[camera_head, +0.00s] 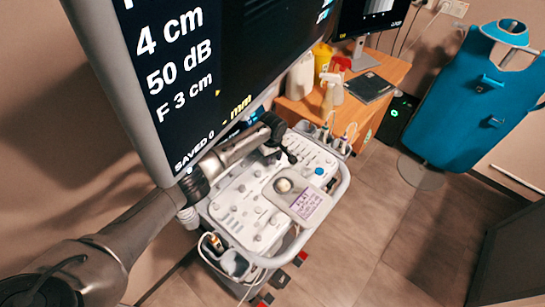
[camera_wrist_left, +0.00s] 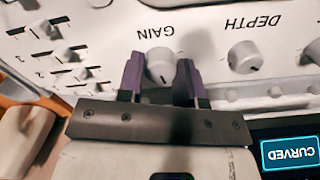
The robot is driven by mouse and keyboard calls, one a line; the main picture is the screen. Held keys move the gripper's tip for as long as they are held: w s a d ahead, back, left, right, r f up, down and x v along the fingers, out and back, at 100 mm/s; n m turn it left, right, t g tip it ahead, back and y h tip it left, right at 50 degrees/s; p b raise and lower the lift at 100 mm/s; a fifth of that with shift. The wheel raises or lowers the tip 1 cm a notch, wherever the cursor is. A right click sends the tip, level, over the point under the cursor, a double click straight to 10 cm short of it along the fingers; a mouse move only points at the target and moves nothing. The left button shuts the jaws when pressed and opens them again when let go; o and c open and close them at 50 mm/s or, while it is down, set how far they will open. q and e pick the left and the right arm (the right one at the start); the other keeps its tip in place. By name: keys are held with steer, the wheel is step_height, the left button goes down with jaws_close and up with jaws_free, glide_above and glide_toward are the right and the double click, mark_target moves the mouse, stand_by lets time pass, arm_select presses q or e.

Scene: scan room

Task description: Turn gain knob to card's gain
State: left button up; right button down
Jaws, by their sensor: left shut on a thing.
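The gain knob (camera_wrist_left: 160,66) is a round white knob under the printed word GAIN, upside down in the left wrist view. My left gripper (camera_wrist_left: 160,78) has its two purple fingers shut on the knob, one on each side. A small dark mark shows at the knob's lower edge. In the head view my left gripper (camera_head: 275,154) reaches the back of the control panel (camera_head: 240,207); the knob is hard to make out there. The card (camera_head: 309,204) with purple writing lies at the panel's right front, too small to read surely. The screen (camera_head: 185,70) shows 50 dB. My right gripper is out of view.
The depth knob (camera_wrist_left: 245,57) sits beside the gain knob. Small sliders (camera_wrist_left: 60,50) are on the other side. The large screen overhangs the panel's back left. A trackball (camera_head: 283,186) and a handle rail (camera_head: 338,192) lie nearer the front.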

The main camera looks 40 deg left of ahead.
arm_select(q)
steer(key=shift+c, duration=0.8)
steer(key=shift+r+m+p, duration=0.1)
steer(key=shift+m+p, duration=0.5)
steer(key=shift+m, duration=0.1)
steer(key=m+p, duration=0.1)
steer(key=m, duration=0.2)
steer(key=shift+p, duration=0.4)
steer(key=m+p, duration=0.1)
steer(key=m, duration=0.3)
steer(key=shift+m, duration=1.8)
